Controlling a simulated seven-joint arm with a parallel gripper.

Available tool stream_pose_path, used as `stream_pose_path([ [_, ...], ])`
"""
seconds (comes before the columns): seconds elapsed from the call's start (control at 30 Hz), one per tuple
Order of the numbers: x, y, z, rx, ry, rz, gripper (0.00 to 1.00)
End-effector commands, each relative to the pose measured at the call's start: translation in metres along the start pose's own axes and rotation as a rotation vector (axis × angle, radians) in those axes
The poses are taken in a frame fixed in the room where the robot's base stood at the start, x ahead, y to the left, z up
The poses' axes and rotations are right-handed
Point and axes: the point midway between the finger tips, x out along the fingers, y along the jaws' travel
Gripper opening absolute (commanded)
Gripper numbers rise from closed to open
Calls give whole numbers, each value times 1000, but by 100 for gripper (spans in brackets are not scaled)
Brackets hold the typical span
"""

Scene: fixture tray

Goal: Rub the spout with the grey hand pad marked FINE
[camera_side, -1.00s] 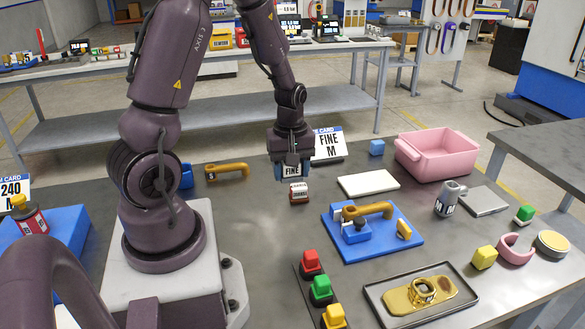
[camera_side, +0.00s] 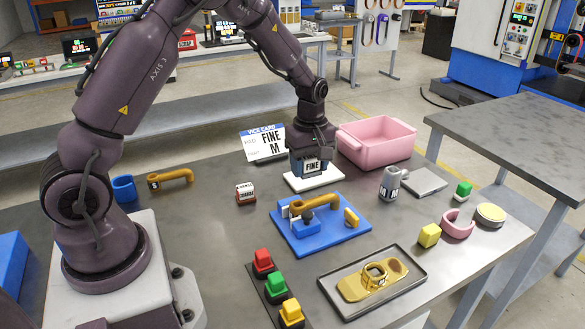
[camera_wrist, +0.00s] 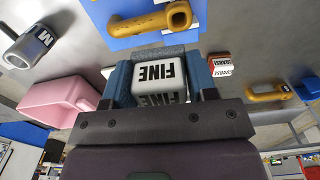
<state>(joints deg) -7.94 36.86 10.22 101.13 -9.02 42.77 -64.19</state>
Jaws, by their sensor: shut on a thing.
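My gripper (camera_side: 312,158) is shut on the grey hand pad (camera_side: 313,167), whose white face reads FINE. The pad also shows between the fingers in the wrist view (camera_wrist: 160,74). My gripper holds it over or just behind the white slab; the exact height is hard to tell. A brass-coloured spout (camera_side: 318,201) lies in a blue vice on a blue base plate (camera_side: 347,236), nearer the camera than the pad and apart from it. Another bent brass piece (camera_side: 172,179), marked S, lies far left.
A red-and-white block (camera_side: 245,193) lies left of the vice.

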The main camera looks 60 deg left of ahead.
Motion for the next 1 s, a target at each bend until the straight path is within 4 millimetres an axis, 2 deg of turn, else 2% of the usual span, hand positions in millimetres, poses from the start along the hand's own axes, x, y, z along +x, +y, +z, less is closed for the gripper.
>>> stream_pose_path([
  [0.77, 65, -1, 0, -1, -1, -2, 33],
  [0.87, 80, -2, 0, -1, -1, -5, 33],
  [1.0, 80, 13, -1, 1, 0, 1, 30],
])
